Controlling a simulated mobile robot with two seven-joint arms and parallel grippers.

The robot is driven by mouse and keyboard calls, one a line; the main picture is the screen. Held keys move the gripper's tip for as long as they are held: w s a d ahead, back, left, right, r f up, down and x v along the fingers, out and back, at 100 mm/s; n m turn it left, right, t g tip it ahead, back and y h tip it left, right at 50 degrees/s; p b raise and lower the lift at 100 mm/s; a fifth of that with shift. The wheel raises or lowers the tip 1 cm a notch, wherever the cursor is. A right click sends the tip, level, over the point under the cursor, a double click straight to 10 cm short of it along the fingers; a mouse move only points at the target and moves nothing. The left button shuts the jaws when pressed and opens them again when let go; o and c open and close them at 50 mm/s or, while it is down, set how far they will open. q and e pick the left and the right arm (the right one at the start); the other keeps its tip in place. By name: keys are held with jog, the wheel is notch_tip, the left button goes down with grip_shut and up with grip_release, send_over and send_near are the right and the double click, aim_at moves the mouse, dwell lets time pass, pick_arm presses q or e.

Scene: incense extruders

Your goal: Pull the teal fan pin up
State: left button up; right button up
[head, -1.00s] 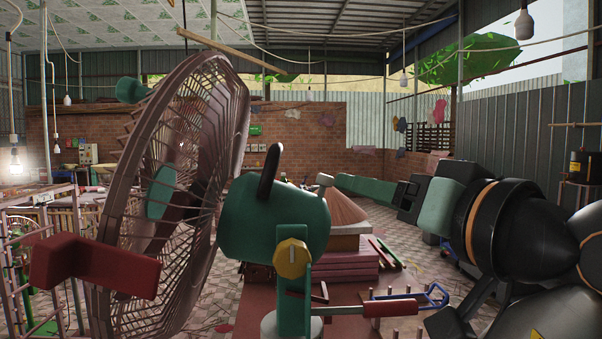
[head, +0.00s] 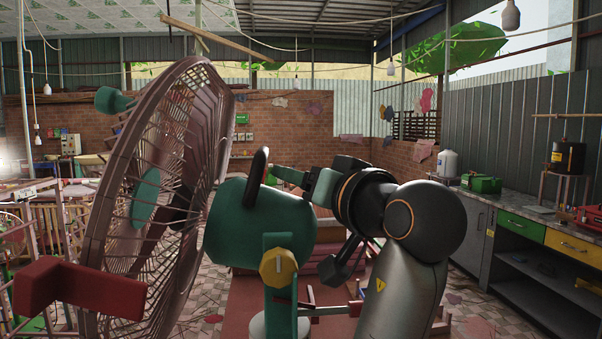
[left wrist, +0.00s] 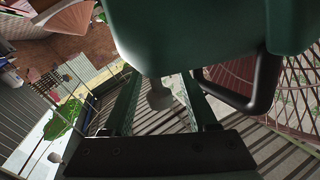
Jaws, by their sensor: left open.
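The teal fan has a teal motor housing (head: 262,222), a black loop handle (head: 257,175), a yellow knob (head: 278,267) and a round brown wire cage (head: 165,200). My left gripper (head: 284,174) is at the upper right of the housing, its green fingers by the top edge behind the handle. In the left wrist view the fingers are spread, with a pale rounded pin head (left wrist: 160,96) showing between them. I cannot tell whether they touch it. The pin is hidden behind the gripper in the head view. My right gripper is not in view.
The cage fills the left, with a dark red bar (head: 70,285) before it. The black handle stands close to the fingers.

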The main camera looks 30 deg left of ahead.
pick_arm(q)
jog(key=shift+c, duration=0.4)
grip_shut()
dwell(1.1)
